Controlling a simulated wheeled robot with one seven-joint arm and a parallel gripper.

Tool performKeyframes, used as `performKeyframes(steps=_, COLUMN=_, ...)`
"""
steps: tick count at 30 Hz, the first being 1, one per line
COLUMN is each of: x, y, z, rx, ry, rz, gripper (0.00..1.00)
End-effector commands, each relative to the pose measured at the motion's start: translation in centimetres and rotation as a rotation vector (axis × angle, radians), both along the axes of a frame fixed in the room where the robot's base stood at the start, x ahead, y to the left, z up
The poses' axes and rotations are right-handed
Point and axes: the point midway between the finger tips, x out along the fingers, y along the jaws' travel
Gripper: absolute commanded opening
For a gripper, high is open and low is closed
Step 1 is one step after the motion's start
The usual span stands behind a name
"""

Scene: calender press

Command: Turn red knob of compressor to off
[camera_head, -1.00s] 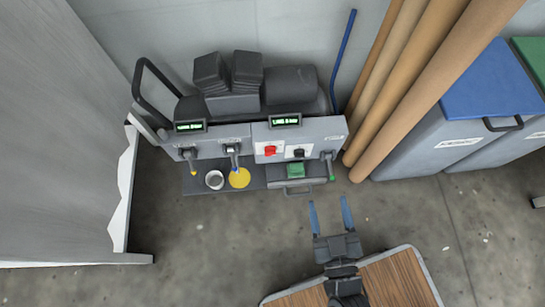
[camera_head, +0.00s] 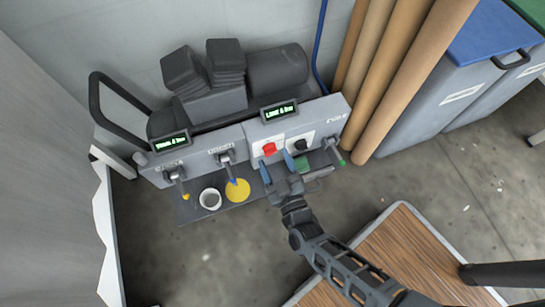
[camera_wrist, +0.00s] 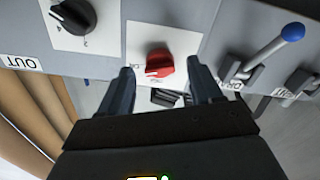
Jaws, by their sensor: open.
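The compressor (camera_head: 230,152) is a grey panel unit against the wall. Its red knob (camera_head: 269,148) sits on a white plate on the front. The red knob also shows in the wrist view (camera_wrist: 159,63), between and just beyond my fingertips. My gripper (camera_head: 276,168) is open in front of the panel, just below the red knob, with one blue-tipped finger on each side. In the wrist view my gripper (camera_wrist: 157,80) is empty, its fingers apart from the knob. A black knob (camera_head: 301,145) is to the right of the red one.
Levers with a blue end (camera_head: 228,168) and a green end (camera_head: 334,153) stick out of the panel. Brown rolls (camera_head: 400,75) and a blue-lidded bin (camera_head: 455,85) stand at the right.

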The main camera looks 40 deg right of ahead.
Motion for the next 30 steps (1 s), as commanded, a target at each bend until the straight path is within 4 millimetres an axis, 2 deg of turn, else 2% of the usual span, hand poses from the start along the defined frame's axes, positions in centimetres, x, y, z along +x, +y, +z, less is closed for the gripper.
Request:
performKeyframes(steps=6, x=1.6, y=-0.5, z=0.0, rx=0.0, ry=0.0, rz=0.0, gripper=0.64)
performKeyframes(steps=14, x=1.8, y=-0.6, z=0.0, rx=0.0, ry=0.0, rz=0.0, gripper=0.64)
performKeyframes(steps=30, x=1.7, y=-0.6, z=0.0, rx=0.0, ry=0.001, rz=0.0, gripper=0.14)
